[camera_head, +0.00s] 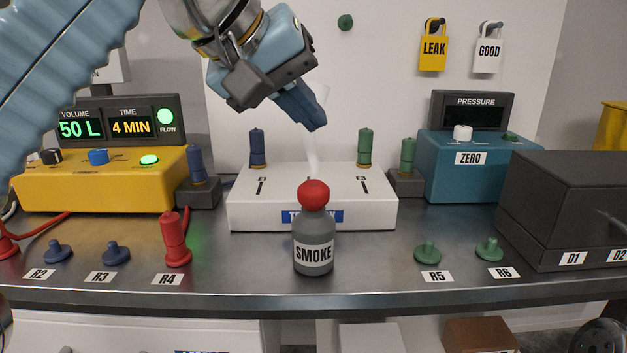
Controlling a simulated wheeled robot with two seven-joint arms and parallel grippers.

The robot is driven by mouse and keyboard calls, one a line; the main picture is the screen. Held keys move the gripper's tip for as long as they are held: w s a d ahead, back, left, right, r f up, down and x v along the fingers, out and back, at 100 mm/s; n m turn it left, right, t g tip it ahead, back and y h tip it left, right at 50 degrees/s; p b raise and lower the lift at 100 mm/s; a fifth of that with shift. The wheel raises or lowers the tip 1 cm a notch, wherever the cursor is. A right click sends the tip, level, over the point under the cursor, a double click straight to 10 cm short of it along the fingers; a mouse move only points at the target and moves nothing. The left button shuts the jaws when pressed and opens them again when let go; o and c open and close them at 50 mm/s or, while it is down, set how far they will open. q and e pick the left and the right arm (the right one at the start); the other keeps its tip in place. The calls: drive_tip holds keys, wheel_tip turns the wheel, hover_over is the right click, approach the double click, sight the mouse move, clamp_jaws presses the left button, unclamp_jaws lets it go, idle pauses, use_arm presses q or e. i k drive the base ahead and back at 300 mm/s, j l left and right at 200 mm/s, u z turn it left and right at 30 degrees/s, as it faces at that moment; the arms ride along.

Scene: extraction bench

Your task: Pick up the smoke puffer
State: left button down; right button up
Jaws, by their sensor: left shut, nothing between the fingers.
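The smoke puffer (313,247) is a grey bottle with a round red top and a white SMOKE label. It stands upright near the middle of the bench, close to the front edge. My left gripper (313,122) comes in from the upper left and points down to the right. It is shut and empty, above the puffer and apart from it. A pale wisp rises behind the puffer's red top, below the gripper. My right gripper is not in view.
A white box (362,209) stands behind the puffer. A yellow pump unit (90,187) is at left, with a red plug (174,240) before it. A teal pressure unit (470,180) and dark box (565,215) are at right. The metal bench (375,258) is bare beside the puffer.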

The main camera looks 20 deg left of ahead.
sight(312, 233)
drive_tip(key=k, duration=1)
